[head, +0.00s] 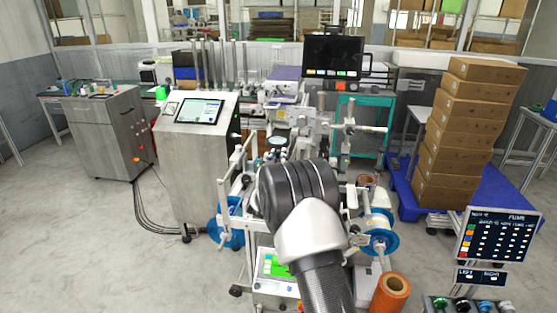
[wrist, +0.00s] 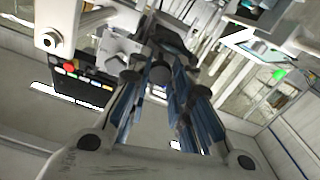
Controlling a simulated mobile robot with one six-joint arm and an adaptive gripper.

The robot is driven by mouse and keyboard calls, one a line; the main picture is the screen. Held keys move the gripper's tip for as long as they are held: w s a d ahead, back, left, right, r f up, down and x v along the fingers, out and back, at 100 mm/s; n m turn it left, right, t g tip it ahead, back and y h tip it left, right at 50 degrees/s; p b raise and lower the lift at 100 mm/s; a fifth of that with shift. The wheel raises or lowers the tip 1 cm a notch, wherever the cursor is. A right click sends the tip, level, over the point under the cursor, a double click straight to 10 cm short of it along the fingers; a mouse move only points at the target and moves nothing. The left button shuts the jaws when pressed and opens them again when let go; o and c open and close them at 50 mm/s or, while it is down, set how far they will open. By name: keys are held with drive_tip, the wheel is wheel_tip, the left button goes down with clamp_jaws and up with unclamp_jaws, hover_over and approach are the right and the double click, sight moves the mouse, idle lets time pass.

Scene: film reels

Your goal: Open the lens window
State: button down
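The film machine (head: 327,135) stands in front of me in the head view, with blue reels (head: 381,241) low on its sides. I cannot pick out the lens window with certainty; my arm covers the middle of the machine. In the head view my gripper is hidden behind my dark wrist. In the wrist view my gripper (wrist: 165,55) reaches toward blurred, tilted machine parts. Its fingertips overlap dark parts, so I cannot tell its opening or any contact.
A grey console with a screen (head: 198,110) stands left of the machine. Stacked cardboard boxes (head: 462,130) stand on a blue pallet at the right. An orange roll (head: 391,296) is near front right, beside a display panel (head: 497,236). Open floor lies at the left.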

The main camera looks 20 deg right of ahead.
drive_tip(key=c, duration=1.7)
unclamp_jaws()
drive_tip(key=v, duration=1.2)
